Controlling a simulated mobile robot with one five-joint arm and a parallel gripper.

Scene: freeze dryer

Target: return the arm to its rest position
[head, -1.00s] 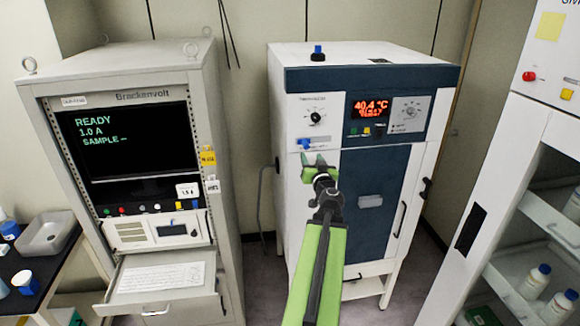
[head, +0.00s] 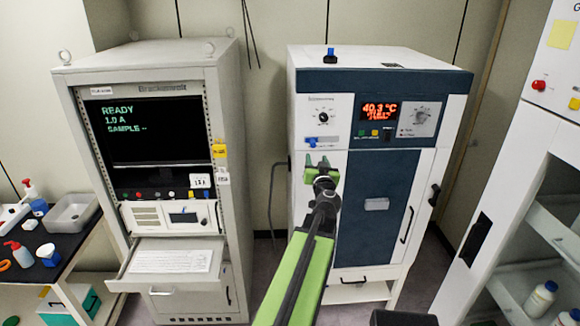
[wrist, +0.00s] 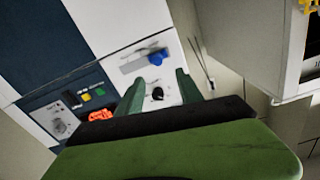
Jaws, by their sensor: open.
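My arm, green and black, reaches up from the bottom of the head view. My gripper (head: 317,162) is open and empty, in front of the left panel of the white and dark blue dryer cabinet (head: 358,225). A blue lever (head: 322,142) on that panel shows just above the fingertips in the head view. In the wrist view, my gripper (wrist: 157,88) has its two green fingers spread, with a black knob (wrist: 157,94) seen between them and the blue lever (wrist: 155,58) beyond. I see no contact with the cabinet, but the exact gap is unclear.
A grey instrument rack (head: 228,140) with a drawer pulled out (head: 172,262) stands to the left. A white cabinet with open shelves (head: 530,235) stands to the right. A black-topped table (head: 60,232) with bottles and a tray is at far left. Floor shows between rack and dryer.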

